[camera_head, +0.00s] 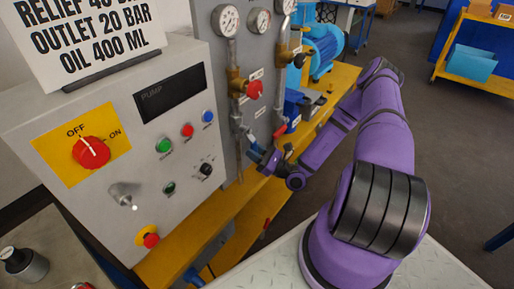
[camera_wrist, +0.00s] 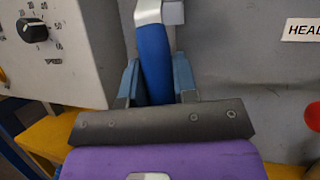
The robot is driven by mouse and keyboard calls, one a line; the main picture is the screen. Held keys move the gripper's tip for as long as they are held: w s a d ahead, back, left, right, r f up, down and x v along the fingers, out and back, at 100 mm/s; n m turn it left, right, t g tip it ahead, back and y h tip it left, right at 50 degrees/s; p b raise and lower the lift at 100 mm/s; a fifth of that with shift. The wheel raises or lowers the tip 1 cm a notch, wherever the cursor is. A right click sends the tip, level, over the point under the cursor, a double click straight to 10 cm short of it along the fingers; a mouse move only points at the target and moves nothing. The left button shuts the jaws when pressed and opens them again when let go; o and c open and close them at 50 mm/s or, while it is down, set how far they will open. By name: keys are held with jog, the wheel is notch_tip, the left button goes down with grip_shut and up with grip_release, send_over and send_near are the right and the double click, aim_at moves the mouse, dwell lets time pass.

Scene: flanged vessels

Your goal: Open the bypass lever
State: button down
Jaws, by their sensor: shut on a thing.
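A lever with a blue grip (camera_wrist: 154,58) hangs from a bare metal top end in the wrist view. It runs down and tilts slightly, and I take it to be the bypass lever. My gripper (camera_wrist: 157,76) has one finger on each side of the blue grip and is shut on it. The grip's lower end is hidden behind the gripper body. In the head view my gripper (camera_head: 262,158) is at the grey panel, below the gauges and pipes; the lever is too small and covered there to make out clearly.
Left of the gripper stands a grey pump control box (camera_head: 165,150) with a red rotary switch (camera_head: 90,152) and several buttons. A valve with a red knob (camera_head: 254,90) sits above the gripper. A yellow bench edge (camera_head: 205,222) runs below. A blue motor (camera_head: 322,50) stands behind.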

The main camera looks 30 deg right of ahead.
jog(key=shift+s+a+m+t+h, duration=0.2)
jog(key=shift+a+m+t+h, duration=0.2)
jog(key=shift+m, duration=0.5)
jog(key=c, duration=0.9)
grip_release()
jog(key=v, duration=1)
jog(key=shift+s+f, duration=0.3)
jog(key=shift+d, duration=0.1)
